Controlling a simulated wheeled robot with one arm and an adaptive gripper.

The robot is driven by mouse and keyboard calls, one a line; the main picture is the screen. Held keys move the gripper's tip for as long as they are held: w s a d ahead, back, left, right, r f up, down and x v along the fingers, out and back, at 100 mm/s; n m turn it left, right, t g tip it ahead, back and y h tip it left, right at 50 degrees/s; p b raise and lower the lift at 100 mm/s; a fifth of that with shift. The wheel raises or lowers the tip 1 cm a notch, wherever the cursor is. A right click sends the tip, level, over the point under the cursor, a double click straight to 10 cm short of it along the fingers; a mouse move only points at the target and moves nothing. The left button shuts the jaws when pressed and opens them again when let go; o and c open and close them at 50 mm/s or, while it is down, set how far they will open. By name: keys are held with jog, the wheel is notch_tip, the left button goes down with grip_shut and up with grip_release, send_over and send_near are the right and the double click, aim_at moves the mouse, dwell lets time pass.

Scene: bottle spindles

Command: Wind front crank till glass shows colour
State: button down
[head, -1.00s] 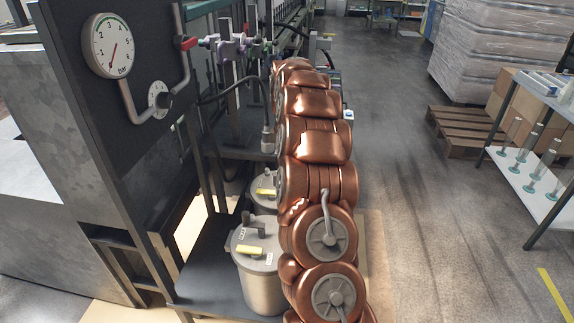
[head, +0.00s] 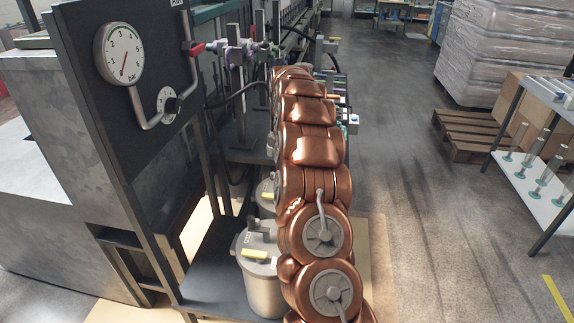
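A grey metal pot (head: 264,290) stands on a dark shelf at the lower middle, left of my copper-coloured arm. Its lid carries a small dark upright handle (head: 255,226), perhaps a crank, and a yellow label (head: 255,254). A second, similar pot (head: 266,191) stands behind it, partly covered by my arm. I cannot make out a sight glass or any colour in one. My arm stretches away down the middle of the view and hides what lies behind it. My gripper cannot be made out beyond the arm.
A dark panel (head: 85,75) at left carries a pressure gauge (head: 123,54) and a dial knob (head: 170,105). A red-handled valve (head: 196,48) sits beside it. A wooden pallet (head: 468,130) and a white rack (head: 540,195) stand right. The floor (head: 420,220) between is clear.

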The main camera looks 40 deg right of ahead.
jog(key=shift+w+r, duration=0.1)
jog(key=shift+w, duration=0.05)
dwell(0.4)
jog(key=c, duration=1)
grip_release()
notch_tip(320, 180, up, 12)
jog(key=shift+f, duration=0.1)
